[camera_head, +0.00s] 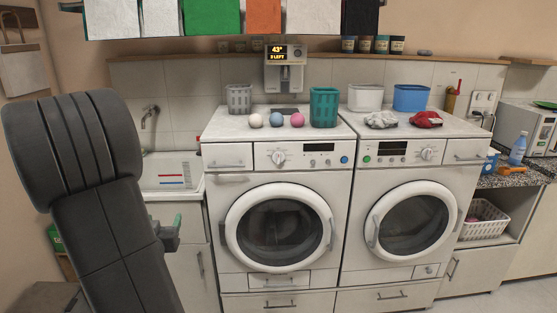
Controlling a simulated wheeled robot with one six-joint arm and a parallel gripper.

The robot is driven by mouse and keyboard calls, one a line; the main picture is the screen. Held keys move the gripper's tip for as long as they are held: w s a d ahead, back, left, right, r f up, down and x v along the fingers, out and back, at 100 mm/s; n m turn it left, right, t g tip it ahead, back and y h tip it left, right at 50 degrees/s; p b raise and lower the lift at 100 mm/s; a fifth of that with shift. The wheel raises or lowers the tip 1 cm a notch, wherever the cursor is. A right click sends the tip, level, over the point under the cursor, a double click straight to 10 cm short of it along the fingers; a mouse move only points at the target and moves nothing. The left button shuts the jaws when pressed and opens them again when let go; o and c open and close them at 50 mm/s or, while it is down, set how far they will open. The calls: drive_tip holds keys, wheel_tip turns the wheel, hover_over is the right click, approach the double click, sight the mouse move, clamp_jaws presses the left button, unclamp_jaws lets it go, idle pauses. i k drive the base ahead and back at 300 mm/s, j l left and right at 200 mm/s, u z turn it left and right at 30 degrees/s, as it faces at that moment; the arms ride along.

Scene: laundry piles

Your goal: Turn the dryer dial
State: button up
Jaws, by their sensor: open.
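Two white front-loading machines stand side by side, and I cannot tell from this view which one is the dryer. The left machine (235,255) has a round white dial (278,158) left of a dark display, with a blue button at its right. The right machine (357,265) has its dial (427,154) right of its display, with a green button at its left. Both round doors look shut. My gripper (172,229) shows partly from behind my arm, left of the left machine and lower than both dials. It is open and touches neither dial.
Baskets, three balls (276,121) and cloths (426,119) sit on the machine tops. A dispenser (284,72) hangs behind them. A sink (172,174) is at the left. A counter with a blue bottle (517,149) is at the right. The space before the machines looks clear.

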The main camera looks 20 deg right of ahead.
sight(277, 158)
drive_tip(key=i+l, duration=0.1)
drive_tip(key=l, duration=0.55)
drive_tip(key=i+l, duration=0.1)
drive_tip(key=l, duration=0.5)
drive_tip(key=i+l, duration=0.1)
drive_tip(key=l, duration=0.55)
